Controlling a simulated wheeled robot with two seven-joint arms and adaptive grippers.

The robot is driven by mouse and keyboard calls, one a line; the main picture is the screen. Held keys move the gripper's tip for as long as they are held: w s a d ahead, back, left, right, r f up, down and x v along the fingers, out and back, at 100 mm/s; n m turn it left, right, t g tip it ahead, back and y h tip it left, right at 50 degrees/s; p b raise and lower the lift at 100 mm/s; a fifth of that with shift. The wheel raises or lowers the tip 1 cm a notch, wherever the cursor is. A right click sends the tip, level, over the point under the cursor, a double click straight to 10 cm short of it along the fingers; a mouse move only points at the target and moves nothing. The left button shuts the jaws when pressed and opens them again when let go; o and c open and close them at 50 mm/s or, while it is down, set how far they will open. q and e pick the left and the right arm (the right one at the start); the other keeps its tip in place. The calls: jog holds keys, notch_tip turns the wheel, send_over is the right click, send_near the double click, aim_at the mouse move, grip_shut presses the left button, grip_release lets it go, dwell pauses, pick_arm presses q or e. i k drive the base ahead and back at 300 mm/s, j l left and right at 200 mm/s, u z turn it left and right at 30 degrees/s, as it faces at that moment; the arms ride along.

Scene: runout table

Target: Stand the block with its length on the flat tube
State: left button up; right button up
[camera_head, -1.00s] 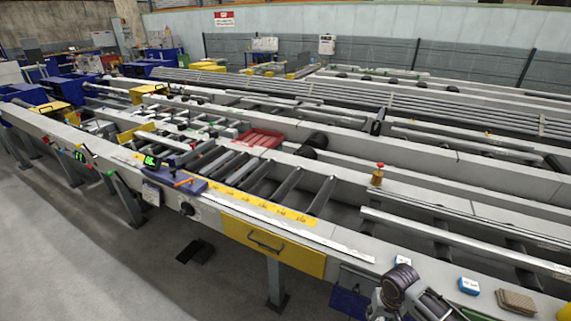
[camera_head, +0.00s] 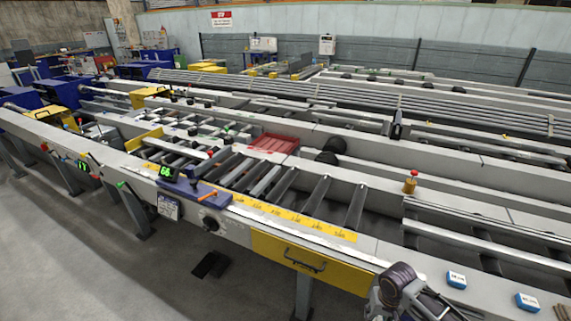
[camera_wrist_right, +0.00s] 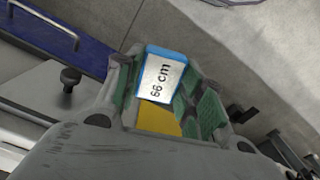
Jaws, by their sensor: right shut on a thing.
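In the right wrist view, my right gripper (camera_wrist_right: 168,88) is shut on a block (camera_wrist_right: 164,76) with blue sides and a white face marked "66 cm". The block sits tilted between the green finger pads. In the head view my right arm comes up at the bottom right; the held block cannot be made out there. Long pale bars lie on the runout table at the right, one (camera_head: 480,247) with flat-looking faces. I cannot tell for certain which is the flat tube. My left gripper is in neither current view.
Two blue-and-white blocks (camera_head: 456,280) (camera_head: 527,301) stand on the front rail, with a brown piece (camera_head: 562,312) at the edge. A brass post with red knob (camera_head: 410,182), a red tray (camera_head: 272,145) and open rollers (camera_head: 312,200) lie beyond.

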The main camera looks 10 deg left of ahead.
aim_at(181, 149)
jog(key=i+j, duration=0.1)
jog(key=j, duration=0.55)
jog(key=i+j, duration=0.15)
jog(key=j, duration=0.5)
jog(key=i+j, duration=0.1)
jog(key=j, duration=0.55)
jog(key=i+j+z, duration=0.1)
jog(key=j, duration=0.55)
jog(key=i+j, duration=0.1)
jog(key=j, duration=0.5)
jog(key=i+j, duration=0.1)
jog(key=j, duration=0.6)
jog(key=i+j, duration=0.1)
jog(key=j, duration=1.85)
